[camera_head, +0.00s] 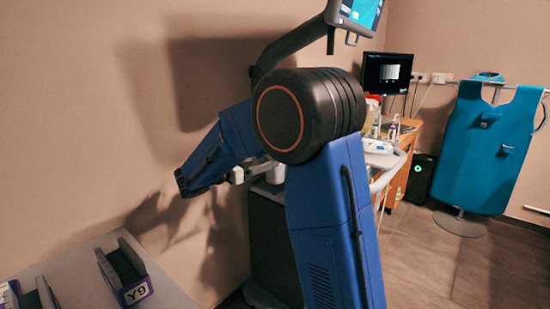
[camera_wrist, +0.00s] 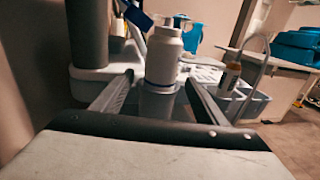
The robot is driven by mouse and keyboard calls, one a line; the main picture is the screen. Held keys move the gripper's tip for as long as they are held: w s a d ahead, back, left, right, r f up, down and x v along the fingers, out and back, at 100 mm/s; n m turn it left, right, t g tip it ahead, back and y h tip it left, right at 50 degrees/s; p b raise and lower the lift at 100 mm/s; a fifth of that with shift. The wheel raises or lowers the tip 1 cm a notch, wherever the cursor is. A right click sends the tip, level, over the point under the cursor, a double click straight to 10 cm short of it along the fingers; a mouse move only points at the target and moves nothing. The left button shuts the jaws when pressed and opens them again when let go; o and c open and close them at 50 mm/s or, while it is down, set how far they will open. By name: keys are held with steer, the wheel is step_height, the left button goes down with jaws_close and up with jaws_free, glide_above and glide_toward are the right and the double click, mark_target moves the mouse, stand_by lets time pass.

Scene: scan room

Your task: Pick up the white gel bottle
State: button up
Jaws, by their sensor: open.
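My gripper (camera_wrist: 158,97) is open, with one finger on the left and one on the right of the bottle and holder in the picture. Whether either finger touches them I cannot tell. In the head view my own blue arm hides the gripper, and I cannot make out the bottle for sure.
A grey-blue basket (camera_wrist: 240,100) with a brown bottle (camera_wrist: 230,76) is right of the gripper. A thick grey column (camera_wrist: 88,35) stands close on the left.

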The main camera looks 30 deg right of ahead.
steer(key=shift+w+d+f, duration=0.1)
steer(key=shift+w+d, duration=0.1)
steer(key=shift+d, duration=1.1)
steer(key=shift+w+d, duration=0.15)
steer(key=shift+d, duration=1.15)
steer(key=shift+c, duration=0.6)
steer(key=c, duration=1.2)
step_height(320, 180, up, 10)
steer(key=shift+r, duration=0.1)
steer(key=o, duration=0.6)
steer(key=shift+c, duration=0.2)
